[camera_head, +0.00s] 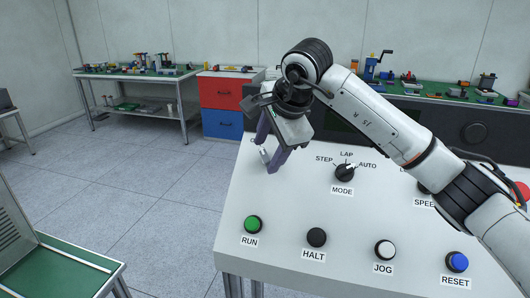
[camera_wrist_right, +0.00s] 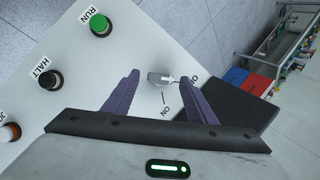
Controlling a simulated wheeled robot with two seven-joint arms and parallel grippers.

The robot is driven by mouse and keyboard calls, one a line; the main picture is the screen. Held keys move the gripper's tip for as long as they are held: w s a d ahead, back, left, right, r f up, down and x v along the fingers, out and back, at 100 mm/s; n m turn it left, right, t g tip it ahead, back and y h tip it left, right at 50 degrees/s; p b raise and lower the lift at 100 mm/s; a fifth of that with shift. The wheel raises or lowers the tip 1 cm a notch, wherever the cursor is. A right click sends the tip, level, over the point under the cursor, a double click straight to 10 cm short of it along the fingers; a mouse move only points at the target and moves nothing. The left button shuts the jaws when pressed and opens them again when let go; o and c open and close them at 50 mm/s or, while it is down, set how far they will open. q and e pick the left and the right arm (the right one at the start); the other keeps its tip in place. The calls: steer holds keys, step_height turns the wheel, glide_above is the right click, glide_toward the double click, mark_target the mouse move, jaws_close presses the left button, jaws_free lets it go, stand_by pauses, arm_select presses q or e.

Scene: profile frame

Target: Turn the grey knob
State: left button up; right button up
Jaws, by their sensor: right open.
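The grey knob (camera_wrist_right: 158,77) sits on the white sloped panel and carries a white arrow. In the right wrist view the arrow points toward a label partly hidden by a finger; an ON label (camera_wrist_right: 166,112) lies beside it. My right gripper (camera_wrist_right: 160,82) is open, with its purple fingers on either side of the knob. I cannot tell whether they touch it. In the head view the right gripper (camera_head: 267,151) points down at the panel's upper left, and its fingers mostly hide the knob. My left gripper is not in view.
The panel (camera_head: 280,215) also has a black MODE knob (camera_head: 345,173), a green RUN button (camera_head: 252,224), a black HALT button (camera_head: 317,237), a white JOG button (camera_head: 385,250) and a blue RESET button (camera_head: 457,262). My right arm crosses above the panel's right side. Workbenches stand behind.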

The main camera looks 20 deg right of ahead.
steer(key=shift+x, duration=1.35)
